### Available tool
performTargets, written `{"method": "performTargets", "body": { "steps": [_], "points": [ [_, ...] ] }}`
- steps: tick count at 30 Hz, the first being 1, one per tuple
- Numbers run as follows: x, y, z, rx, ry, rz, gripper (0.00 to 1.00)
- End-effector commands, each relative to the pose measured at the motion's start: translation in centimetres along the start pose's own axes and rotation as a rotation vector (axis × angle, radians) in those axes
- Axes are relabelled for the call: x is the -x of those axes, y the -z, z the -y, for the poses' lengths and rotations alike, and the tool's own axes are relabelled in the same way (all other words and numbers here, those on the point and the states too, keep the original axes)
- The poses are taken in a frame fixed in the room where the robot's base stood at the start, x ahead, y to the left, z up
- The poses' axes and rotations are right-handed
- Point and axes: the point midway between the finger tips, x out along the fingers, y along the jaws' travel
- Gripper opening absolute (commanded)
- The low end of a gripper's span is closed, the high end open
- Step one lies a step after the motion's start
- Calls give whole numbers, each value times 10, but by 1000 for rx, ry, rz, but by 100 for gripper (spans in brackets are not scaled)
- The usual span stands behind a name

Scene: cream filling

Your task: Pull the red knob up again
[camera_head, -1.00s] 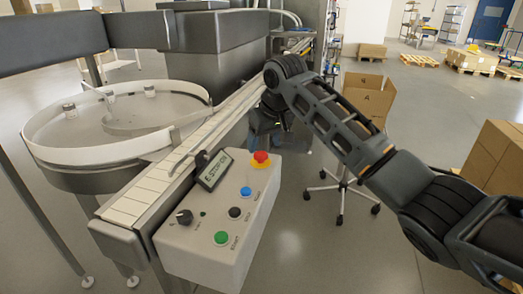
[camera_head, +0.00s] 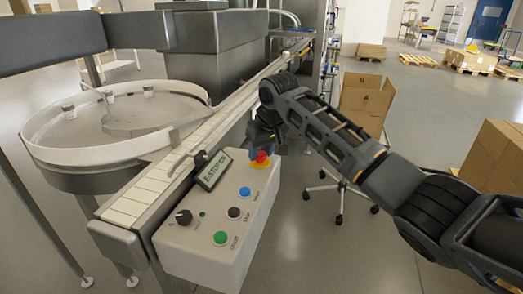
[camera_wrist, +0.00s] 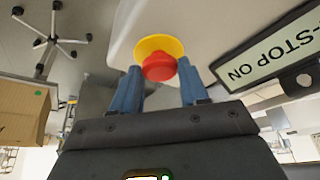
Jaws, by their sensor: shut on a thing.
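The red knob (camera_head: 262,157) sits on a yellow base at the far end of the white control box (camera_head: 222,262). In the wrist view the red knob (camera_wrist: 159,67) and its yellow ring (camera_wrist: 151,44) lie between my blue fingers. My gripper (camera_wrist: 160,72) is shut on the knob, one finger at each side. In the head view my gripper (camera_head: 265,147) is at the knob, and my wrist partly hides its fingers. The display (camera_wrist: 278,51) beside the knob reads E-STOP ON.
Green (camera_head: 220,238), black (camera_head: 234,213) and blue (camera_head: 245,191) buttons and a dark dial (camera_head: 184,217) are on the box. The conveyor (camera_head: 165,178) runs along its left side. An open carton (camera_head: 366,104) on a wheeled stand is behind my arm.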

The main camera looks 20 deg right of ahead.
Motion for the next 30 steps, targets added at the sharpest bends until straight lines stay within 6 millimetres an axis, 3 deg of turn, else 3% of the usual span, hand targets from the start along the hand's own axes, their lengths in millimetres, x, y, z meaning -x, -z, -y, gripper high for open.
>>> {"method": "performTargets", "body": {
  "steps": [11,30],
  "points": [
    [0,0,0,0,0,0,1],
    [20,8,0,0,0,0,0]
  ]
}}
